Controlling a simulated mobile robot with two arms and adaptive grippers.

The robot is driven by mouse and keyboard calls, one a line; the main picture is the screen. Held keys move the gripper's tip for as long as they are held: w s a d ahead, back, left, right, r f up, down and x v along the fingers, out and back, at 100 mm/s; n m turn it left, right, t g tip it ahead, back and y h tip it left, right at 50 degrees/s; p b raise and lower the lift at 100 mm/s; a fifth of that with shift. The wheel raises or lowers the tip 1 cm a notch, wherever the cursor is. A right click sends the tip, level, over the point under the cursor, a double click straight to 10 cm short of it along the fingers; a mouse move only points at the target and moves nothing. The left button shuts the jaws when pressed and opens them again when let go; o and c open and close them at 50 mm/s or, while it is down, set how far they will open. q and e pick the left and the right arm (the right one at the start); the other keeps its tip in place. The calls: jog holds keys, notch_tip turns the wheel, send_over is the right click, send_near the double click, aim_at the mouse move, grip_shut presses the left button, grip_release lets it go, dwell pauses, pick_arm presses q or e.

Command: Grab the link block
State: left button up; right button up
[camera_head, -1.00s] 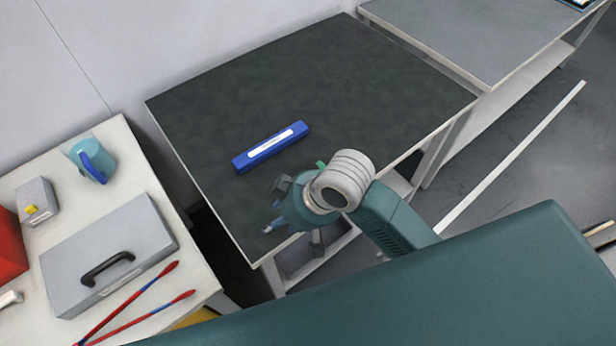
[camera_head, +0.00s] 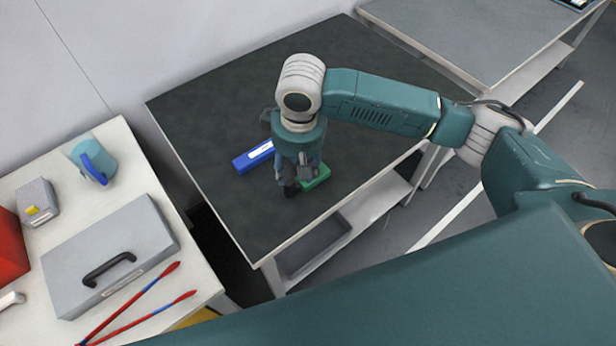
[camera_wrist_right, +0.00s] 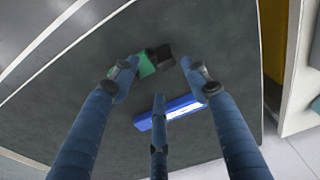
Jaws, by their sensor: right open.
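A small block with a green part (camera_head: 318,177) lies on the dark table, partly hidden by my right gripper in the head view. In the right wrist view its green part (camera_wrist_right: 146,65) and black part (camera_wrist_right: 163,55) show between and beyond the fingertips; I take it for the link block. My right gripper (camera_head: 294,188) points down over the table beside the block. In the right wrist view its fingers (camera_wrist_right: 160,80) are spread, with nothing held between them. I cannot tell whether a finger touches the block. My left gripper is not in view.
A blue bar with a white label (camera_head: 254,156) lies close behind my right gripper; it also shows in the right wrist view (camera_wrist_right: 172,112). The dark table (camera_head: 225,110) is otherwise clear. A white side table (camera_head: 50,170) at left holds a grey case (camera_head: 140,235) and a mug (camera_head: 92,160).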

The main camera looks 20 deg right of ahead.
aim_at(290, 181)
jog(key=shift+w+a+f+p, duration=0.2)
jog(key=shift+f+p, duration=0.05)
jog(key=shift+f, duration=0.85)
jog(key=shift+w+a+f+p, duration=0.15)
jog(key=shift+a+f+p, duration=0.1)
jog(key=shift+f, duration=0.85)
jog(key=shift+w+a+f+p, duration=0.2)
jog(key=shift+f+p, duration=0.05)
jog(key=shift+f, duration=0.85)
grip_shut()
